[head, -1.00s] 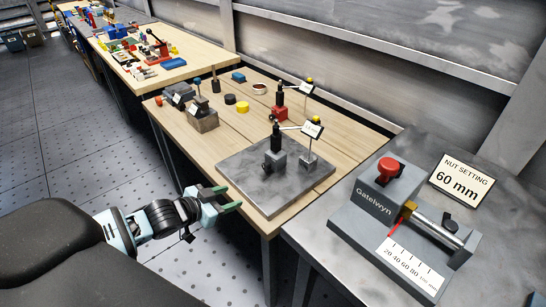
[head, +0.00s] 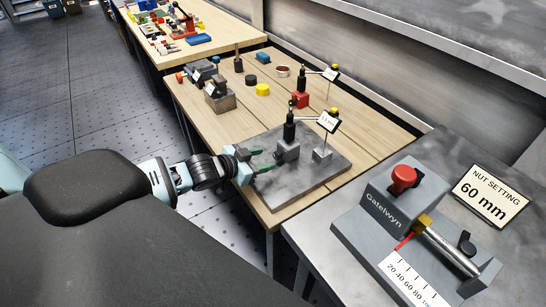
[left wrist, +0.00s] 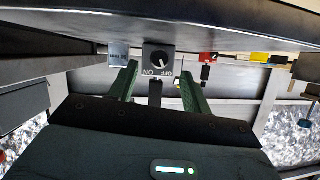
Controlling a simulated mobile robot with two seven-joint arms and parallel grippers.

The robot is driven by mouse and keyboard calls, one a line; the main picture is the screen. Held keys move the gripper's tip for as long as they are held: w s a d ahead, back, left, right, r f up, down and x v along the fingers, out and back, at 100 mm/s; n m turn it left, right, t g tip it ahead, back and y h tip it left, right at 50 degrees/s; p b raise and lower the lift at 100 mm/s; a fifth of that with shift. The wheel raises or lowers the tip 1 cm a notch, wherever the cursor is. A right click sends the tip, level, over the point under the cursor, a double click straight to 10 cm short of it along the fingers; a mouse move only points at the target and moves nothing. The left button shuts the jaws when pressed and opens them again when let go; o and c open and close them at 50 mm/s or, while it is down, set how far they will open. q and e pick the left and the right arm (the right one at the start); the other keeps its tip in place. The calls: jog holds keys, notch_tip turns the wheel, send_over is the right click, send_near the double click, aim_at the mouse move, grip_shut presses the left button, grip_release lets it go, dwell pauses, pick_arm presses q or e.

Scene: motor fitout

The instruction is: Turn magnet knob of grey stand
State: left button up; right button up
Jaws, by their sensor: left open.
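The grey stand (head: 288,150) is a small grey block with a black post, standing on the grey plate. Its dark round knob (left wrist: 160,61) sits on the block's face in the left wrist view, with small lettering beside it. My left gripper (head: 266,160) is open and empty, with green fingers pointing at the block from its left side. In the left wrist view the knob lies ahead, between the lines of the two fingers (left wrist: 159,84). The fingers look short of the block and not touching it. My right gripper is not in view.
The grey plate (head: 313,175) also bears a thin stand with a tilted card (head: 329,121). A red stand (head: 301,100) and yellow disc (head: 262,90) are behind. A Gatelwyn gauge block (head: 390,200) and a "60 mm" sign (head: 490,195) are at right.

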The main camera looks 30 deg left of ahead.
aim_at(275, 157)
pick_arm(q)
jog(key=x, duration=0.3)
jog(key=shift+f, duration=0.1)
jog(key=shift+w+d+f, duration=0.2)
jog(key=shift+w, duration=0.45)
